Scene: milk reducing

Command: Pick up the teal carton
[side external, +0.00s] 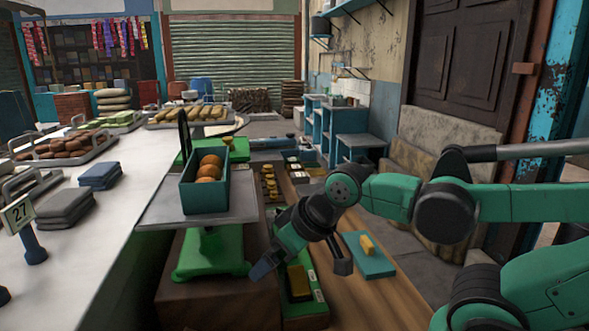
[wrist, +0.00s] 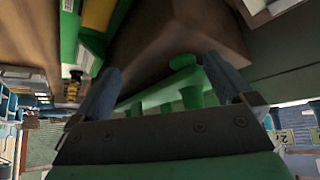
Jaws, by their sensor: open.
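A teal open-topped carton (side external: 205,188) holding round brown items stands upright on the metal pan (side external: 155,213) of a green scale (side external: 212,252) in the side external view. My gripper (side external: 262,270) is below and to the right of the carton, close to the scale's base. It is apart from the carton. In the wrist view, the two blue-grey fingers of my gripper (wrist: 163,68) are spread with nothing between them. Green scale parts (wrist: 185,90) and a brown block (wrist: 185,30) lie beyond them. I do not see the carton in the wrist view.
A white counter (side external: 120,190) with trays and folded cloths runs along the left. A green tray (side external: 303,295) with a yellow block lies beside my gripper. A flat teal board (side external: 368,262) bearing another yellow block is on the wooden surface (side external: 385,297) at right.

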